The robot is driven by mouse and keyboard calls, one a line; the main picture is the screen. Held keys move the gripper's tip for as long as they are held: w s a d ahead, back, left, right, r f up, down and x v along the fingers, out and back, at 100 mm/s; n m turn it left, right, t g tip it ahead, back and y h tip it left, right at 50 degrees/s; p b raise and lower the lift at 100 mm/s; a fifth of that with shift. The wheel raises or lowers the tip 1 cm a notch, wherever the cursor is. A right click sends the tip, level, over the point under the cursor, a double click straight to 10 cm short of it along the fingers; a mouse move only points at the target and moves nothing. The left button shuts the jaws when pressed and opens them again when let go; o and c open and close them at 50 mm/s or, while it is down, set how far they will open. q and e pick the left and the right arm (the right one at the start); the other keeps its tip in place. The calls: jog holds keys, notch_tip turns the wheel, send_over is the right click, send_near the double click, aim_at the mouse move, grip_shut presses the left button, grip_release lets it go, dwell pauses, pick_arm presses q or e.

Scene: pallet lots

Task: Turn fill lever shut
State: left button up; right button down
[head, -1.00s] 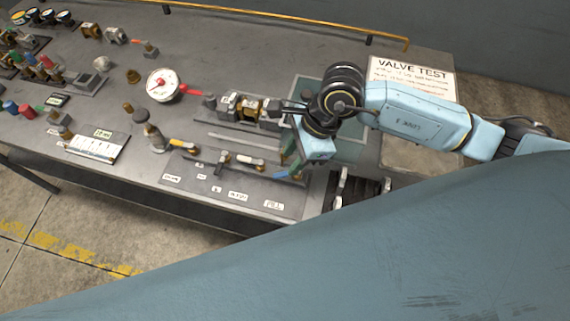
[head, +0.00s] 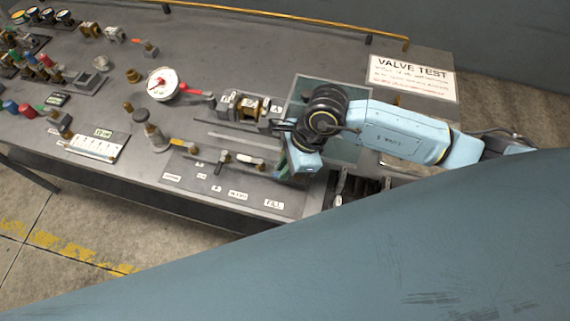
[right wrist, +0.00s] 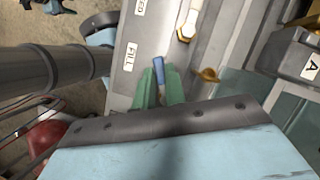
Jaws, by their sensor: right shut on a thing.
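The fill lever (right wrist: 158,66) shows its blue handle between the green fingers in the right wrist view, beside the "FILL" label (right wrist: 129,58). My right gripper (right wrist: 160,80) is shut on this handle. In the head view my right gripper (head: 283,168) is low at the right end of the dark valve panel (head: 225,187), above its own "FILL" label (head: 274,203). There the lever is hidden behind the gripper. A brass piece (right wrist: 207,74) lies to the right of the fingers in the wrist view. My left gripper is not in view.
A white-handled lever (head: 250,161) is just left of my right gripper, with a black-handled one (head: 221,159) beyond. A brass-and-grey pump unit (head: 250,106) stands close behind. A round gauge (head: 162,84) and a "VALVE TEST" sheet (head: 411,78) are farther off.

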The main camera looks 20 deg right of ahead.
jog(key=m, duration=0.2)
jog(key=w+m+t, duration=0.1)
jog(key=m, duration=0.1)
jog(key=m+t, duration=0.1)
jog(key=shift+w+d+m+h, duration=0.2)
jog(key=shift+d+m+h, duration=0.1)
jog(key=shift+m, duration=0.1)
jog(key=c, duration=1.5)
grip_release()
jog(key=shift+o, duration=0.2)
